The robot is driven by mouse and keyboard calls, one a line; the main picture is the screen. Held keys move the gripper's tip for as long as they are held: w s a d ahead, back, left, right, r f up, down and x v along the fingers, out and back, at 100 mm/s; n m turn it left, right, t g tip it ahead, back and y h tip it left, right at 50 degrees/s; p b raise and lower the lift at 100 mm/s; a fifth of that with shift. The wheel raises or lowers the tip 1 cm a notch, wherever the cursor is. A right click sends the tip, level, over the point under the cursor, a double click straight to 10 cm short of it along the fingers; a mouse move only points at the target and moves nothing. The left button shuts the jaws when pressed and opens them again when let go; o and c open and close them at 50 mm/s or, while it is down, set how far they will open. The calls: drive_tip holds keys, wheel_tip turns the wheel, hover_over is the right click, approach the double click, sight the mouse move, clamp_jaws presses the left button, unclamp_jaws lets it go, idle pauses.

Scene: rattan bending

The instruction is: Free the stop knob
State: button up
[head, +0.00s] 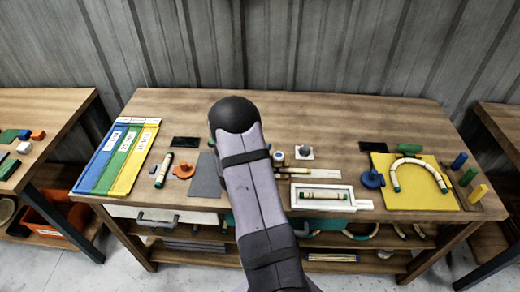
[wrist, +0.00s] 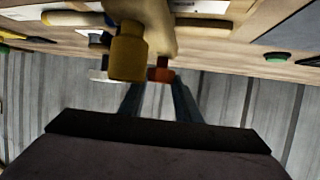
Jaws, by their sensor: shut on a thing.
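In the wrist view, my gripper (wrist: 158,86) points at the workbench, its two dark fingers on either side of a small red knob-like piece (wrist: 160,74). It is shut on this piece, which sits at the end of a pale wooden bar (wrist: 158,18). A thick yellow cylinder (wrist: 128,52) stands close beside the left finger and partly blocks the view. In the head view my arm hides the gripper and the red piece. I cannot tell whether the knob is loose.
The bench (head: 330,110) holds an orange knob (head: 183,171), a blue knob (head: 373,179), a white tray (head: 343,205) with a rattan piece, and a yellow board (head: 412,200) with a bent rattan arch (head: 398,168). Coloured strips (head: 118,160) lie left. The back of the bench is clear.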

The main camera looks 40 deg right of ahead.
drive_tip(key=shift+s+d+n+t+y+b, duration=0.15)
drive_tip(key=shift+n+t+y+b, duration=0.25)
drive_tip(key=shift+n+t+b, duration=0.25)
drive_tip(key=shift+s+d+n+t+y+b, duration=0.1)
drive_tip(key=shift+n+t+y+b, duration=0.3)
drive_tip(key=shift+n+t+b, duration=0.25)
drive_tip(key=shift+n+t+y, duration=0.3)
drive_tip(key=shift+r, duration=0.1)
drive_tip(key=shift+w, duration=0.1)
